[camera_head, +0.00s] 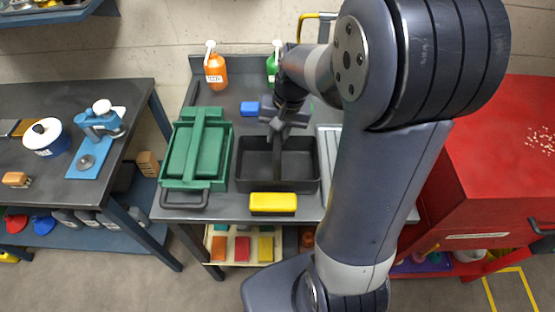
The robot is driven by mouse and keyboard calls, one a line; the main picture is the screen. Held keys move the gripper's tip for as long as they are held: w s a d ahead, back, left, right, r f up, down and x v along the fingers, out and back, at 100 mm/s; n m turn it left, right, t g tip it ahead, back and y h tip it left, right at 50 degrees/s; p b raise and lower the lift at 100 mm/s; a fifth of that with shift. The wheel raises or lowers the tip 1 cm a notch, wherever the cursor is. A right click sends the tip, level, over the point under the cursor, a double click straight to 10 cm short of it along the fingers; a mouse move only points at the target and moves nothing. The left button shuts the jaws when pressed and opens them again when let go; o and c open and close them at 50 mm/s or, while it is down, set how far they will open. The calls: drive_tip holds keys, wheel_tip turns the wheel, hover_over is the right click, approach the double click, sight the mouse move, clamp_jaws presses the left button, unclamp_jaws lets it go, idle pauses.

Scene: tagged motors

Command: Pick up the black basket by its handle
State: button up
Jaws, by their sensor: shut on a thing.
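The black basket (252,179) stands on the grey workbench, right of a green basket. It looks empty, with a raised handle bar (289,161) running across its middle. My gripper (280,132) is over the back part of the black basket, at the handle. It is shut on the handle; the fingertips are small and partly hidden by my wrist. The basket appears to rest on the bench; a small lift cannot be told from this view.
The green basket (168,170) sits close on the left. A yellow block (273,203) lies directly in front of the black basket, and a blue block (250,108) behind it. Orange (215,72) and green (272,68) bottles stand at the back. A red cabinet (480,180) is at right.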

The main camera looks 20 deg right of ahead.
drive_tip(key=shift+r, duration=0.15)
clamp_jaws()
wheel_tip(320, 180, up, 10)
drive_tip(key=shift+r, duration=0.1)
wheel_tip(320, 180, up, 3)
drive_tip(key=shift+f+p, duration=0.2)
drive_tip(key=shift+p, duration=1)
